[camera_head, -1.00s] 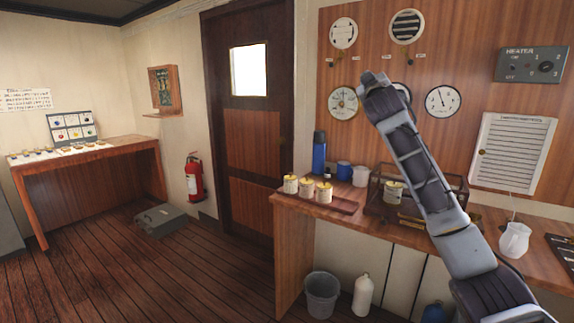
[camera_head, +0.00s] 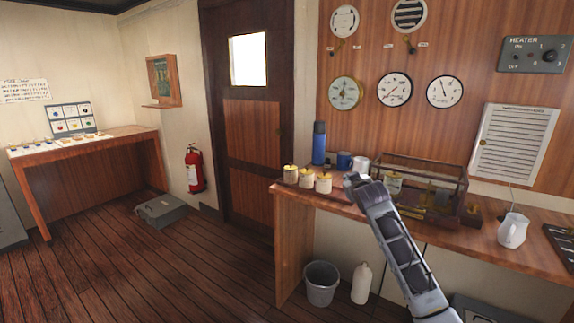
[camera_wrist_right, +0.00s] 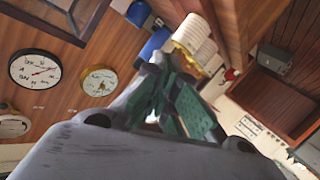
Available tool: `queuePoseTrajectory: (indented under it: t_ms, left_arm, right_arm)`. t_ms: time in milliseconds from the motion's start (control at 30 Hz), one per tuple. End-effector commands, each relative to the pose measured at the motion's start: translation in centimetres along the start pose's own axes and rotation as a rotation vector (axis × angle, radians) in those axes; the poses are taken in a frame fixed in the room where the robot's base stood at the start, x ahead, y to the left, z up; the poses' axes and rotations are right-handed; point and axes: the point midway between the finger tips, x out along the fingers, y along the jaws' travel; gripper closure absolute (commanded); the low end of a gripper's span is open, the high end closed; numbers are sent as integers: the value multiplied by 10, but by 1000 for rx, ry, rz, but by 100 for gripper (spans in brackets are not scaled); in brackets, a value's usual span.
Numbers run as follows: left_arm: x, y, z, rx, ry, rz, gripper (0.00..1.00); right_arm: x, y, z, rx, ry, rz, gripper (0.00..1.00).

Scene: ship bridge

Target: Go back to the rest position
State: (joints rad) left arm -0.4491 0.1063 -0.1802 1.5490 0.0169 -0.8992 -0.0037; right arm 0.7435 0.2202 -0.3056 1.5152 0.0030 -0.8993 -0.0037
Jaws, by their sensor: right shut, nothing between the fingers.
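My right arm reaches in from the bottom right of the head view. Its gripper end (camera_head: 358,184) is in front of the counter, near the white mug and the rack. In the right wrist view the green-grey fingers (camera_wrist_right: 172,98) are together with nothing between them. My left gripper is out of view.
A bucket (camera_head: 321,284) and white bottle (camera_head: 361,283) stand below. The left floor is mostly open.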

Motion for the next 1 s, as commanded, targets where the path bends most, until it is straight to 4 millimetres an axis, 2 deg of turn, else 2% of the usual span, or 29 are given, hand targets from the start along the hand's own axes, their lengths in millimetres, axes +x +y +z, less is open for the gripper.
queuePoseTrajectory:
  t_ms: [33,467,767,1000]
  left_arm:
    - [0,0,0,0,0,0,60]
    - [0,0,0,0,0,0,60]
    - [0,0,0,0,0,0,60]
    - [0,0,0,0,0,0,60]
  right_arm:
    - [2,-8,20,10,-23,-14,100]
    - [-1,-65,169,71,-205,-90,100]
    - [-21,-105,275,104,-340,-135,100]
    - [-49,-137,360,125,-453,-169,100]
